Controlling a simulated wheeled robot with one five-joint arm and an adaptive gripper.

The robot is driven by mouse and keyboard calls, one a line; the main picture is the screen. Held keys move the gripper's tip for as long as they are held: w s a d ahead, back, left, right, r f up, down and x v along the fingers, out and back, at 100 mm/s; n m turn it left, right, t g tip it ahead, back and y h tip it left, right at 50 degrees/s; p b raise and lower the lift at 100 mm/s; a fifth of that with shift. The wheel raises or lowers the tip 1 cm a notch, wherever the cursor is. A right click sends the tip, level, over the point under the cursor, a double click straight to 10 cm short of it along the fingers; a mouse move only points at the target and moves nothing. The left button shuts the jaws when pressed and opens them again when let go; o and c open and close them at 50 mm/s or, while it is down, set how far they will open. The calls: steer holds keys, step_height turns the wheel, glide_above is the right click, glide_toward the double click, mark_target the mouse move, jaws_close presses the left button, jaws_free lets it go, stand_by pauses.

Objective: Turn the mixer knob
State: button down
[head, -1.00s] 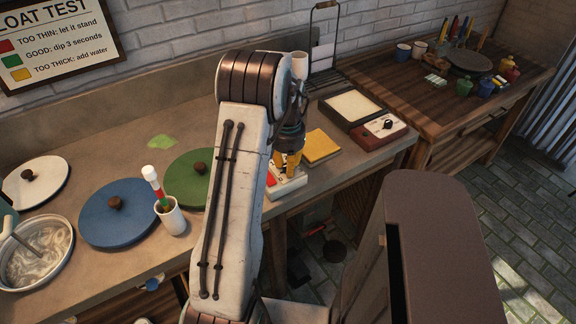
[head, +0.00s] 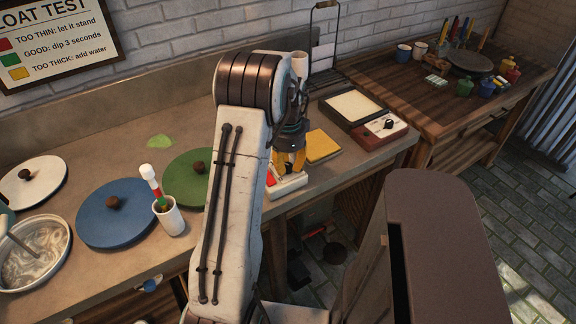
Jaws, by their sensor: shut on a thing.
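A small white control box (head: 290,187) with a red patch on its left side sits near the front edge of the workbench. My gripper (head: 287,168) points down over it, with its yellow fingers closed at the top of the box around a small dark part, seemingly the knob. The fingers hide most of this part, so its turn angle cannot be seen. A bowl (head: 70,262) of swirled grey-white liquid with a stirring rod in it stands at the far left.
A yellow sponge-like block (head: 323,145) lies just right of my gripper. A red-brown device (head: 385,130) with a black knob and a cream plate stands further right. Blue (head: 135,228) and green (head: 180,185) lids and a white cup (head: 170,222) of tools are left.

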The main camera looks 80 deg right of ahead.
mark_target(288, 165)
steer(key=m, duration=0.5)
steer(key=shift+f+m, duration=0.1)
steer(key=shift+m, duration=0.2)
steer(key=m, duration=0.5)
steer(key=shift+a+m+b, duration=0.1)
steer(key=shift+m+b, duration=0.2)
steer(key=shift+m, duration=0.1)
steer(key=c, duration=1)
jaws_free()
steer(key=shift+o, duration=0.2)
steer(key=shift+r, duration=0.2)
step_height(288, 165, up, 12)
steer(key=shift+f, duration=0.15)
